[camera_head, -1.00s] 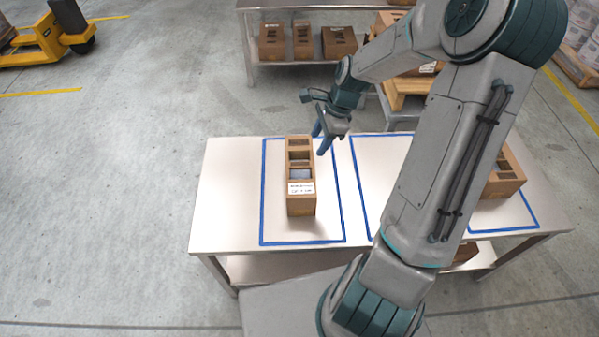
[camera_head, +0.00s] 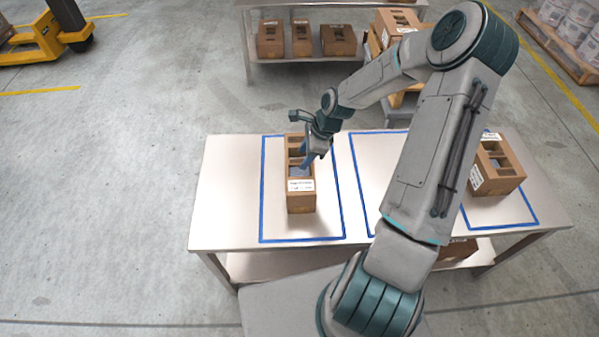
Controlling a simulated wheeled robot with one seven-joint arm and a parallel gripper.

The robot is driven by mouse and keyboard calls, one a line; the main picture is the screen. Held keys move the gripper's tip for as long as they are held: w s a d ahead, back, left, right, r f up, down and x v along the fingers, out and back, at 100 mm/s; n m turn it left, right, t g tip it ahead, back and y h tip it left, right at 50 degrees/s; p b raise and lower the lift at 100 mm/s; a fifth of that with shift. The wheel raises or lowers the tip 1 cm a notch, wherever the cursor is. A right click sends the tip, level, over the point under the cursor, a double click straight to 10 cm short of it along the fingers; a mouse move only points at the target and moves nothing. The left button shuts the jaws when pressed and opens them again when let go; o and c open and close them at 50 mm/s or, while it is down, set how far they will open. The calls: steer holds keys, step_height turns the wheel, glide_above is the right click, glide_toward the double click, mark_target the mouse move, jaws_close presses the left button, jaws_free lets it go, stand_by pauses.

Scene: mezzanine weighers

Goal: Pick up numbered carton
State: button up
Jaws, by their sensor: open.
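A tall brown carton (camera_head: 300,199) with a white label on its near side stands upright inside the left blue outlined area of the table. Its top has open slots. My gripper (camera_head: 305,163) is over the upper right part of this carton, with its blue fingers pointing down and open. Whether the fingers touch the carton cannot be told. Part of the carton's far end is hidden behind the gripper. A second brown carton (camera_head: 497,180) with white labels stands in the right blue outline. The label numbers are too small to read.
The steel table (camera_head: 225,200) has bare room at its left and in the middle outline. Several cartons stand on a back bench (camera_head: 300,72). Another carton (camera_head: 458,250) is on the table's lower shelf. A yellow pallet truck (camera_head: 35,45) stands at the far left.

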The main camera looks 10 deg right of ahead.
mark_target(300, 161)
steer(key=x, duration=0.4)
steer(key=shift+w+a, duration=0.1)
steer(key=shift+w, duration=0.05)
jaws_close()
